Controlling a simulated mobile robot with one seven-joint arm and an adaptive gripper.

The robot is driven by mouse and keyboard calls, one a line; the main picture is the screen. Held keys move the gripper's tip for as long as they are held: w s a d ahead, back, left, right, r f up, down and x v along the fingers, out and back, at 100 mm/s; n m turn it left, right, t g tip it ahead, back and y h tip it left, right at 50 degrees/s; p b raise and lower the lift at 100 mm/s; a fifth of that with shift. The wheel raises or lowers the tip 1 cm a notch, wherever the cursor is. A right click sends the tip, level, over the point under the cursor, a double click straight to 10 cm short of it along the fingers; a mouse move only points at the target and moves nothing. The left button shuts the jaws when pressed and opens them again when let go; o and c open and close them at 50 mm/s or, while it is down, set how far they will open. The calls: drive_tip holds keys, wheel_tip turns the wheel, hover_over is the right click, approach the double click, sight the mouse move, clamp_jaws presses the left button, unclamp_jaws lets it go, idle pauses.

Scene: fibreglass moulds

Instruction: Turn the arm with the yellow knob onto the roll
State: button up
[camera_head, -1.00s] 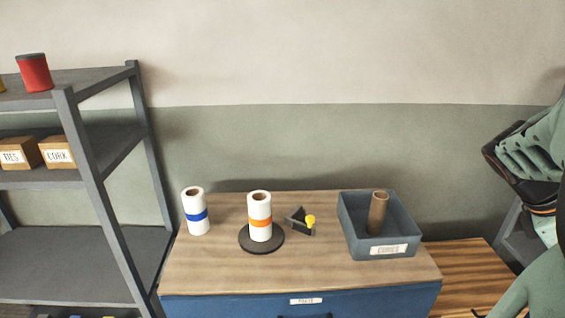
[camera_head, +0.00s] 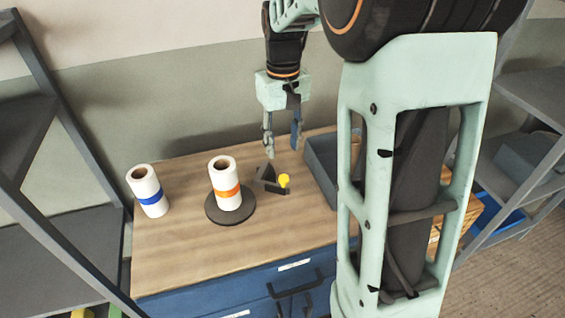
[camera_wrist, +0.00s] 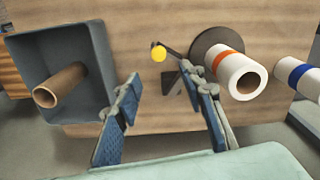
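The dark arm (camera_head: 270,187) with the yellow knob (camera_head: 284,180) stands on the cabinet top, right of the roll with the orange band (camera_head: 226,184). That white roll stands upright on a round dark base (camera_head: 231,214). In the wrist view the knob (camera_wrist: 158,53) sits at the arm's end, pointing away from the roll (camera_wrist: 236,75); the arm appears apart from the roll's side. My gripper (camera_head: 282,150) is open and empty above the cabinet, behind and above the knob. In the wrist view its fingers (camera_wrist: 165,112) are spread wide.
A white roll with a blue band (camera_head: 148,190) stands at the left. A grey bin (camera_wrist: 100,60) holding a brown cardboard tube (camera_wrist: 60,85) is on the right, partly hidden by my arm in the head view. The wooden top (camera_head: 170,250) is clear in front.

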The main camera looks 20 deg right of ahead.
sight(284, 177)
wheel_tip(284, 177, down, 10)
drive_tip(key=shift+s+d+f+p, duration=0.1)
drive_tip(key=shift+s+p, duration=0.05)
drive_tip(key=shift+p, duration=0.2)
drive_tip(key=shift+c, duration=0.4)
clamp_jaws()
